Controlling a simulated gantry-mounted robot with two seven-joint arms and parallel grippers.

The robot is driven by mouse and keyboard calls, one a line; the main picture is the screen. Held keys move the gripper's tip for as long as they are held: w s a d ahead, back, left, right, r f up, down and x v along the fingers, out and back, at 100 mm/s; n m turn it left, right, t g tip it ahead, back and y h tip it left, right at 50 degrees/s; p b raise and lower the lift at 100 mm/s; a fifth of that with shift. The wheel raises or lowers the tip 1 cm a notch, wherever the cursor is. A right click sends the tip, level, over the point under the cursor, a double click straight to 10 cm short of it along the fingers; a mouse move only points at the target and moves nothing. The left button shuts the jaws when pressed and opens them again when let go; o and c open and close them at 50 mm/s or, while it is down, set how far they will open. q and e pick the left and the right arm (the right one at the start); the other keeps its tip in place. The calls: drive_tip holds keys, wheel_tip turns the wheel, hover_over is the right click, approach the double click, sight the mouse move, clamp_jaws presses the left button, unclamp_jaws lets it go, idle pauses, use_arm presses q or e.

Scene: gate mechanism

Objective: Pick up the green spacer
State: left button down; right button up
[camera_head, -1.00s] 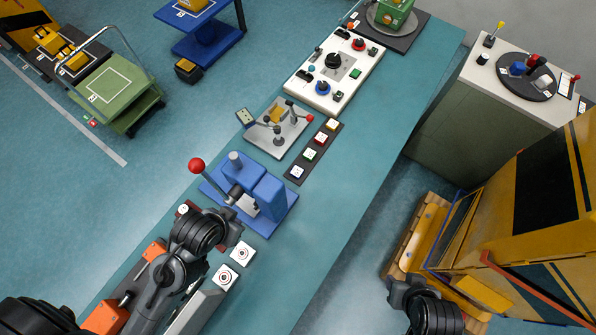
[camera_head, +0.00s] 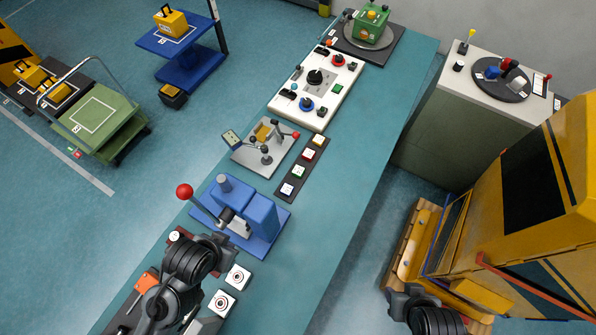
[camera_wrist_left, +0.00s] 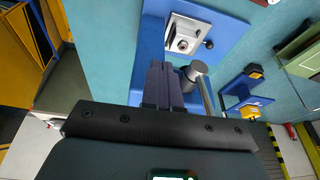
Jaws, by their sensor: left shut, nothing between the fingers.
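I cannot make out a loose green spacer for certain in either view. A small green square (camera_head: 338,89) shows on the white control panel (camera_head: 290,98), but I cannot tell whether it is a spacer. My left gripper is beside the blue press (camera_head: 262,218) in the head view, its fingertips hard to make out there.
A clamp fixture (camera_head: 262,150) and a dark strip of coloured buttons (camera_head: 289,178) stand beyond the press. A green box (camera_head: 370,28) sits on a turntable at the far end. The bench's right side (camera_head: 345,170) is clear. A yellow cabinet (camera_head: 530,215) stands right.

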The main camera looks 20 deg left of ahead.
use_arm(q)
drive_tip(key=c, duration=1.8)
unclamp_jaws()
drive_tip(key=o, duration=1.4)
drive_tip(key=shift+d, duration=0.1)
